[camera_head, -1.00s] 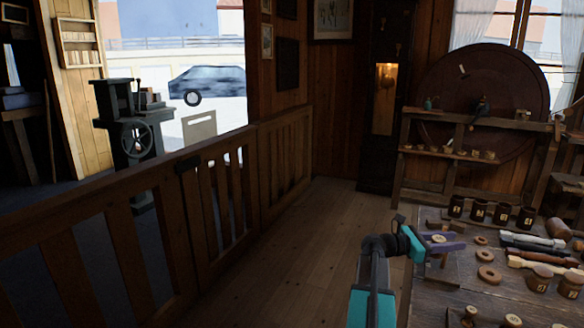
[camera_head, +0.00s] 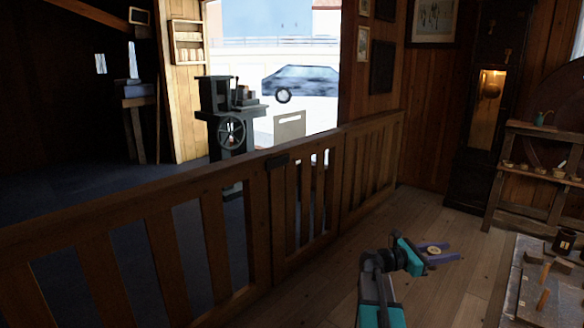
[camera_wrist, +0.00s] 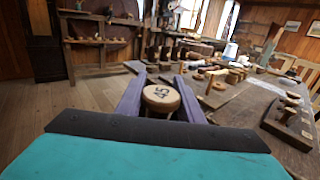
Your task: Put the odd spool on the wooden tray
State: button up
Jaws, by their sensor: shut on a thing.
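My gripper (camera_head: 453,250) is shut on a pale wooden spool (camera_head: 434,250) and holds it over the floor, left of the workbench. In the wrist view the spool (camera_wrist: 161,97) sits upright between the two purple fingers, its round top facing me with a dark number that looks like 45. Other turned wooden pieces (camera_wrist: 291,101) stand on the bench at the right of the wrist view. I cannot pick out the wooden tray with certainty in either view.
The workbench (camera_head: 518,285) is at the lower right of the head view, mostly cut off. A wooden railing (camera_head: 215,175) runs along the left. A tall clock case (camera_head: 484,110) and a shelf rack (camera_head: 530,180) stand behind. The plank floor (camera_head: 420,205) between is clear.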

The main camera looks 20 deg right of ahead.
jog(key=w+a+f+n+t+p, duration=0.1)
jog(key=w+a+n+t, duration=0.15)
jog(key=w+a, duration=0.55)
jog(key=w+a+n+t+p, duration=0.1)
jog(key=w+a+t, duration=0.3)
jog(key=a, duration=0.7)
jog(key=w+a+f+n+t+p, duration=0.1)
jog(key=w+a+n+t, duration=0.15)
jog(key=w+a, duration=0.6)
jog(key=s+a+n+t+y+p, duration=0.1)
jog(key=a+t, duration=0.5)
jog(key=a, duration=2.4)
jog(key=s+f+n+y, duration=0.1)
jog(key=n+y, duration=0.1)
jog(key=n, duration=0.1)
jog(key=shift+s+a+n+t+p, duration=0.15)
jog(key=shift+s+n+t+p, duration=0.15)
jog(key=shift+s+p, duration=0.05)
